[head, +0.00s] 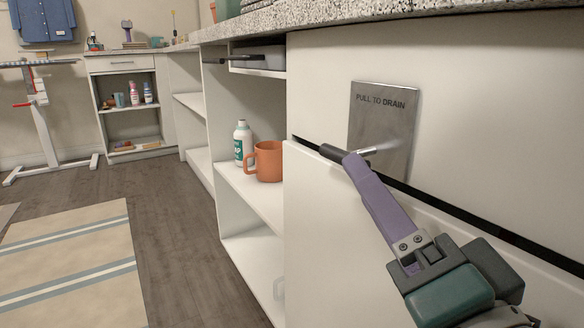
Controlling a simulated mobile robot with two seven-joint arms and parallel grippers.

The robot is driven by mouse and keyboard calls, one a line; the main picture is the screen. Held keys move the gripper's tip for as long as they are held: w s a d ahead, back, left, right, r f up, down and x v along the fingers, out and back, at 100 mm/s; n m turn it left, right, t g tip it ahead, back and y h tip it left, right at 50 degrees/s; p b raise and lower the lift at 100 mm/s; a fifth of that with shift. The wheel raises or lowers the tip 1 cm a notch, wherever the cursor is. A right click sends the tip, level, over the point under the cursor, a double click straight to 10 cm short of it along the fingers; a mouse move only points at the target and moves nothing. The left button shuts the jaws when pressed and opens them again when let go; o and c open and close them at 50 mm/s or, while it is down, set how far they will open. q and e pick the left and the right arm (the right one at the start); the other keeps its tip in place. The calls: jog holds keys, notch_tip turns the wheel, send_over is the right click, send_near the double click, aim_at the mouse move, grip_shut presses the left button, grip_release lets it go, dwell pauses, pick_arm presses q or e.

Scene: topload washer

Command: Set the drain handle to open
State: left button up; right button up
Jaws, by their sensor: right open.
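A grey metal plate marked "PULL TO DRAIN" (378,120) is fixed on the white front panel at the right. The drain handle (384,148) shows as a short silver rod coming out of the plate, with what looks like a dark grip reaching left. My right gripper (355,161) has its purple fingers at the handle, in front of the plate's lower left. It is open; the fingers overlap in this view and hide part of the handle. I cannot tell whether they touch it. My left gripper is not in view.
A speckled countertop (330,14) runs above the panel. Left of it, open shelves hold an orange mug (264,161) and a white-green bottle (242,143). A dark gap crosses the panel below the plate. The floor at left is open, with a striped rug (75,250).

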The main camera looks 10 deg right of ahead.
aim_at(346, 153)
jog(key=b+x, duration=0.1)
jog(key=x, duration=0.5)
jog(key=shift+w, duration=0.25)
jog(key=shift+c, duration=0.4)
jog(key=shift+r, duration=0.15)
grip_shut()
jog(key=shift+r, duration=0.2)
dwell(0.3)
